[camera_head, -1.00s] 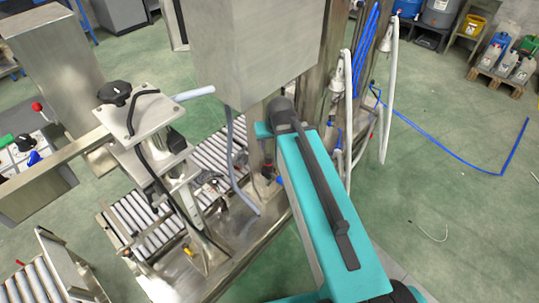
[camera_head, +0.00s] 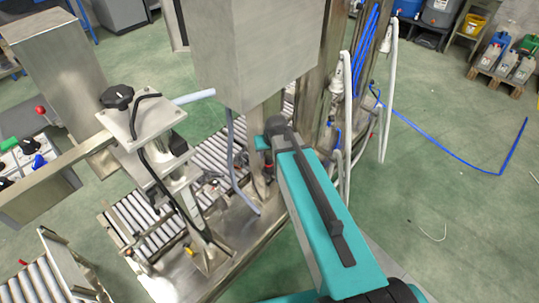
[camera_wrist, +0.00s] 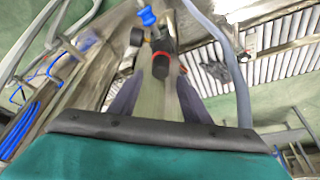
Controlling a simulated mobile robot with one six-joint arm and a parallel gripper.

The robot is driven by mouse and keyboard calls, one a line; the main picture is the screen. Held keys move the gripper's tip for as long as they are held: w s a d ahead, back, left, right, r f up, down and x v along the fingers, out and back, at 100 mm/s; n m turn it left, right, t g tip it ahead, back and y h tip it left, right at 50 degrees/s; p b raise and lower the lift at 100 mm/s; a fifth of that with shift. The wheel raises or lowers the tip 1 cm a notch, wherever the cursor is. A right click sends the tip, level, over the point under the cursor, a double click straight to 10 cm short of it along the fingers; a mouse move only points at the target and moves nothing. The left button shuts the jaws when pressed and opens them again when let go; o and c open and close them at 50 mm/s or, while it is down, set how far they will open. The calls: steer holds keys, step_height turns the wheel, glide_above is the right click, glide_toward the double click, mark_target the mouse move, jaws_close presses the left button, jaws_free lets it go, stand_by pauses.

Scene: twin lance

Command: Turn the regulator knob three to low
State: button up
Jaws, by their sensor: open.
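In the wrist view a black cylindrical fitting with a red ring (camera_wrist: 162,58) stands ahead, just beyond my gripper (camera_wrist: 158,92). A blue knob (camera_wrist: 148,17) sits above it, and a dark round part (camera_wrist: 137,36) lies to its left. My gripper's two dark fingers are spread with nothing held between them. In the head view the gripper is hidden behind my teal arm. I cannot tell from any label which of these parts is regulator knob three, or its setting.
A steel cabinet (camera_head: 255,55) stands close to my arm. A black star knob (camera_head: 117,96) tops a bracket at left, near a panel with a blue knob (camera_head: 39,160). A grey hose (camera_wrist: 236,60) runs right of the gripper. Rollers (camera_head: 135,215) lie below.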

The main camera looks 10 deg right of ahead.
mark_target(269, 157)
steer(key=shift+p+x, duration=0.3)
steer(key=shift+x, duration=1.55)
steer(key=c, duration=0.9)
steer(key=shift+d, duration=0.2)
steer(key=shift+c, duration=0.6)
steer(key=shift+a, duration=0.15)
